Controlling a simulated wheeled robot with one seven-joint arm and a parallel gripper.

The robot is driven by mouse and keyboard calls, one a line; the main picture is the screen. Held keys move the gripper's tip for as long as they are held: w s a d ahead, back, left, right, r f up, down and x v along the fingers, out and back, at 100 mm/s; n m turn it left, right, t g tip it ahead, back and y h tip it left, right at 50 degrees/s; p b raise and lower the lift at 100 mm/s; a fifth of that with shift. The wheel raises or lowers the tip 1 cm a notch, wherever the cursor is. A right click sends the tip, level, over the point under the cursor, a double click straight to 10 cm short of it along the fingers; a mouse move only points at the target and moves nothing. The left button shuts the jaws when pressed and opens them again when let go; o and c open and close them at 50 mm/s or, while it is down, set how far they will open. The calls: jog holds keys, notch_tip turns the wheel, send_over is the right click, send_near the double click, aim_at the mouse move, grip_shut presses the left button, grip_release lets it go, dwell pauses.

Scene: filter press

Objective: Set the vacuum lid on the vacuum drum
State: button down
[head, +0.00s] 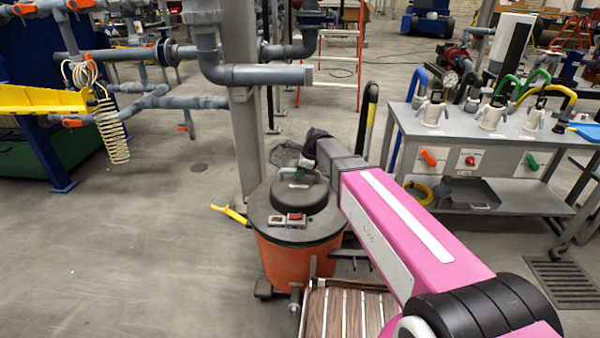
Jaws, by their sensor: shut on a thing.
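The orange vacuum drum (290,262) stands on the floor near the middle of the head view. The dark vacuum lid (266,221), with a domed black motor top and a light handle, covers the drum's top. The lid looks roughly level and lined up with the drum. I cannot tell whether it rests fully on the rim. My gripper (306,168) is above the lid at the far end of my pink arm, shut on the lid's handle. The arm hides part of the lid's right side.
A yellow handle or nozzle (231,214) sticks out left of the lid. A slatted wooden surface (345,312) lies in front of the drum. A grey post and pipes (243,130) stand close behind. A grey bench (470,145) is at right. Floor at left is clear.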

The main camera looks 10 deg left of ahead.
jog(key=shift+w, duration=0.35)
dwell(0.5)
dwell(0.7)
jog(key=shift+f, duration=1.45)
jog(key=c, duration=0.8)
grip_release()
jog(key=shift+c, duration=0.2)
